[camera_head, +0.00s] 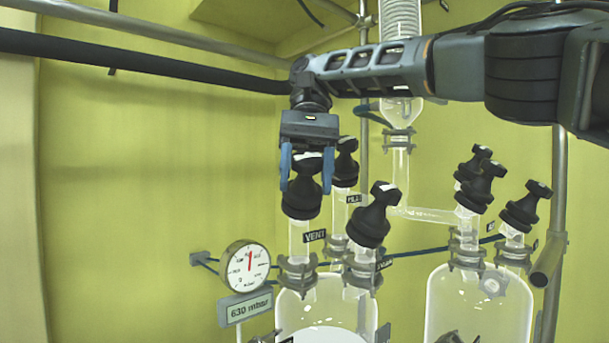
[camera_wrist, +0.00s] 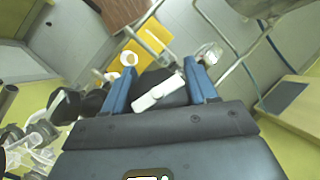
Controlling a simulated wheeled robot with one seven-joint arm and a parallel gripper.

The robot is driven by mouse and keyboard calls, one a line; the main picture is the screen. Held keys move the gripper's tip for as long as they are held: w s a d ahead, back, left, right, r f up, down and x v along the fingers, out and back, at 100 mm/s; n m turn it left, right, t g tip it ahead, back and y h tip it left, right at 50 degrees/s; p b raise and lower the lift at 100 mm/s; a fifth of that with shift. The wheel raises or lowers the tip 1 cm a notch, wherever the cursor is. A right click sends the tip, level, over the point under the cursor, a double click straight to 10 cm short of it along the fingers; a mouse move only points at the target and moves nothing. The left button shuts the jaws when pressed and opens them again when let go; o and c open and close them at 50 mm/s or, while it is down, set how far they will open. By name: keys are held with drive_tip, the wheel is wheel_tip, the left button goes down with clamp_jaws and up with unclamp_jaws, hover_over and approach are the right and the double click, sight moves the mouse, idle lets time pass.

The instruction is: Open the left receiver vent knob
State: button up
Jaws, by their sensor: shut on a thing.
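The left receiver (camera_head: 325,312) is a clear glass vessel with several black knobs on its top necks. The vent knob (camera_head: 301,198) is black, on the neck beside the VENT label (camera_head: 314,236). My gripper (camera_head: 303,170) comes down from above with its blue fingers on either side of the knob's top. In the wrist view my gripper (camera_wrist: 161,92) is shut on the vent knob, whose white-marked handle (camera_wrist: 158,93) lies between the fingers. The lower part of the knob is hidden in the wrist view.
Two black knobs, the fill knob (camera_head: 345,165) and a front one (camera_head: 370,218), stand close to the right of my gripper. A round gauge (camera_head: 246,267) and a 630 mbar display (camera_head: 245,307) are at the lower left. A right receiver (camera_head: 478,308) has more knobs.

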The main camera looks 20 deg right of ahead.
drive_tip(key=shift+s+n+h, duration=0.1)
drive_tip(key=shift+n+h, duration=0.3)
idle(0.4)
drive_tip(key=o, duration=1)
drive_tip(key=shift+c, duration=0.2)
drive_tip(key=shift+a+m+t+y, duration=0.15)
drive_tip(key=shift+m+t+y, duration=0.15)
drive_tip(key=shift+m+y, duration=0.9)
